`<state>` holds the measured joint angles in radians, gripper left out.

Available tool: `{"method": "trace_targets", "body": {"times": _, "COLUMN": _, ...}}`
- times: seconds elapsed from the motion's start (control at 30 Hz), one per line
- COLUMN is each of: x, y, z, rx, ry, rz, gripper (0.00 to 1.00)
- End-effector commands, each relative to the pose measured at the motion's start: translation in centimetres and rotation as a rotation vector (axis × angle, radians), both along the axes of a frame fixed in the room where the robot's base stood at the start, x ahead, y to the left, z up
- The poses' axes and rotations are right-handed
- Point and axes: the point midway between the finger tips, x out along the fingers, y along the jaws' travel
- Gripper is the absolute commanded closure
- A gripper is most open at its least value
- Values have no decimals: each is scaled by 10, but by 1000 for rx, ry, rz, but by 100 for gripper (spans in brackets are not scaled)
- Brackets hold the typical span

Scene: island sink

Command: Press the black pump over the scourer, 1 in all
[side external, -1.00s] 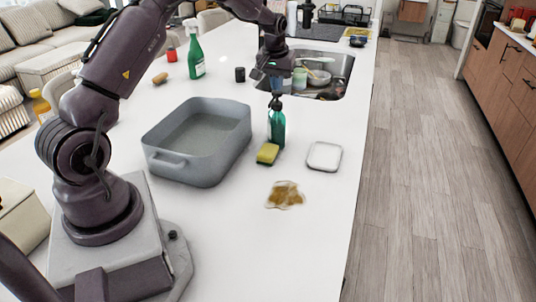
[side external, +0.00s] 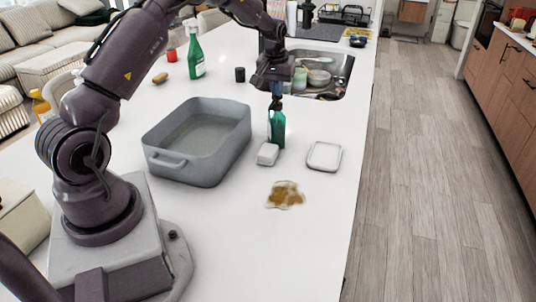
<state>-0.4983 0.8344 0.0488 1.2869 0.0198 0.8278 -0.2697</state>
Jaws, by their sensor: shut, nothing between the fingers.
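The green bottle (side external: 277,128) stands upright on the white counter, with its black pump (side external: 275,103) on top. My gripper (side external: 276,92) is shut and points down right above the pump head, seemingly touching it; the exact contact is too small to tell. The scourer (side external: 268,154) lies at the foot of the bottle, in front and slightly left, below the pump. It now looks white all over.
A grey basin (side external: 160,135) stands left of the bottle. A small white-rimmed dish (side external: 324,156) lies to the right and a brown spill (side external: 285,195) in front. A green spray bottle (side external: 195,58), a black cup (side external: 240,75) and the sink (side external: 340,70) are behind.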

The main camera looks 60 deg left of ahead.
Motion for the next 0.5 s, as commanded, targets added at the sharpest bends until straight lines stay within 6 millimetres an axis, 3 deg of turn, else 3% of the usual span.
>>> {"method": "trace_targets", "body": {"times": 0.5, "x": 0, "y": 0, "z": 30, "rx": 0, "ry": 0, "rz": 0, "gripper": 100}}
